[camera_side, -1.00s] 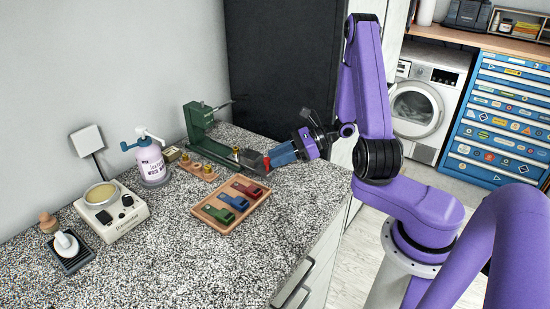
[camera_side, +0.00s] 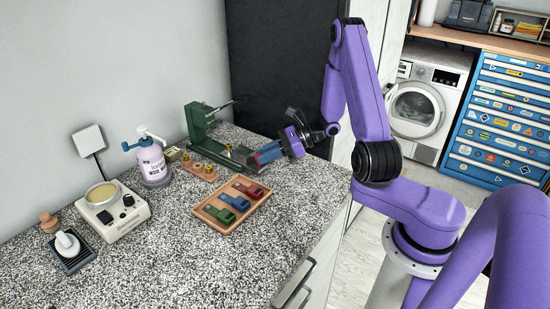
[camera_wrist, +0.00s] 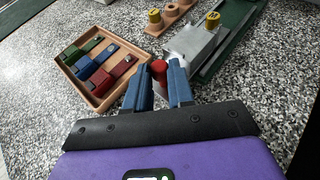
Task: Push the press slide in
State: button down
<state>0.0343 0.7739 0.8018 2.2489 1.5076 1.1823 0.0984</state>
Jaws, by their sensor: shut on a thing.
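The green press (camera_side: 198,125) stands at the back of the counter, with its green base running toward my arm. Its grey slide (camera_side: 240,157) sits on the base and carries a brass piece on top. In the wrist view the grey slide (camera_wrist: 192,46) has a red knob (camera_wrist: 159,69) at its near end. My gripper (camera_side: 268,153) has blue fingers, shut around the red knob from both sides. The exact gap is too small to tell.
A wooden tray (camera_side: 205,217) with green, blue and red blocks lies in front of the press. A wooden strip (camera_side: 208,178) with brass pieces lies beside the base. The front counter is clear.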

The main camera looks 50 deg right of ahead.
aim_at(241, 146)
jog(key=w, duration=0.9)
jog(key=shift+w+d, duration=0.1)
jog(key=shift+w, duration=0.2)
jog(key=c, duration=1.3)
grip_release()
jog(key=shift+o, duration=0.2)
jog(key=v, duration=0.7)
jog(key=shift+s+d+r, duration=0.1)
jog(key=shift+s+r, duration=0.1)
